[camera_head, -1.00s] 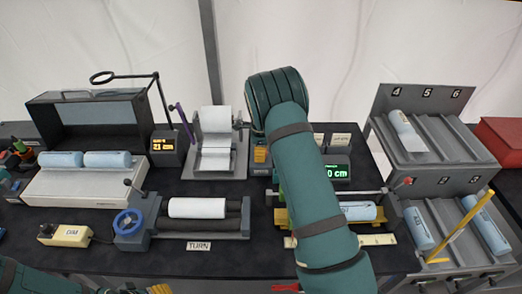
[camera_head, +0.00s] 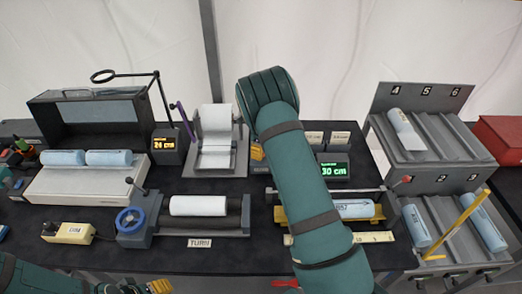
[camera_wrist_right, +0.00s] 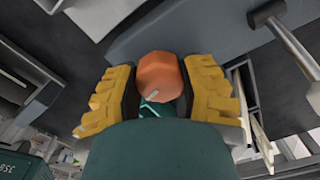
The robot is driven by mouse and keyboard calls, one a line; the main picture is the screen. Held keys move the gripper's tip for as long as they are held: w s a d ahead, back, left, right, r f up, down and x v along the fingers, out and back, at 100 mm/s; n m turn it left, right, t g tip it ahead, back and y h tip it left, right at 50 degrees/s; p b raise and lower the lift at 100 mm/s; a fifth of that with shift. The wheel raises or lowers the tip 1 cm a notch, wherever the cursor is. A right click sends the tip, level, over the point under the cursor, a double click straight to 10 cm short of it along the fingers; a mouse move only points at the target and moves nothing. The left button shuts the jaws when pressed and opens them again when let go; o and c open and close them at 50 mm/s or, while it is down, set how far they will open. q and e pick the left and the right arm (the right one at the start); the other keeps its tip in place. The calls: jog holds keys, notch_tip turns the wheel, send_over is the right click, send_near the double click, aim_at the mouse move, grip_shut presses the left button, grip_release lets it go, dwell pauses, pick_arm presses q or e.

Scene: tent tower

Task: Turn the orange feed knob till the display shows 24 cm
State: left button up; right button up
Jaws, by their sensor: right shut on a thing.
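The orange feed knob (camera_wrist_right: 165,78) shows in the right wrist view, between the yellow fingers of my right gripper (camera_wrist_right: 164,90). The gripper is shut on it. In the head view my right arm hides the knob and most of this gripper. A display with green digits (camera_head: 334,170) sits just right of the arm and reads 30 cm. A smaller display with amber digits (camera_head: 164,145) stands farther left and appears to read 24 cm. My left gripper (camera_head: 160,286) shows only in part at the bottom edge, and its opening is unclear.
A paper roll stand (camera_head: 217,150) is left of my right arm. A roller bed with a blue handwheel (camera_head: 131,220) stands in front of it. A numbered rack (camera_head: 432,147) holding blue rolls is at the right. A red box (camera_head: 502,140) is beyond it.

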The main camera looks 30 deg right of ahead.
jog(key=shift+s+f, duration=0.1)
jog(key=shift+f, duration=0.05)
jog(key=o, duration=1.2)
jog(key=shift+o, duration=0.2)
notch_tip(320, 180, up, 12)
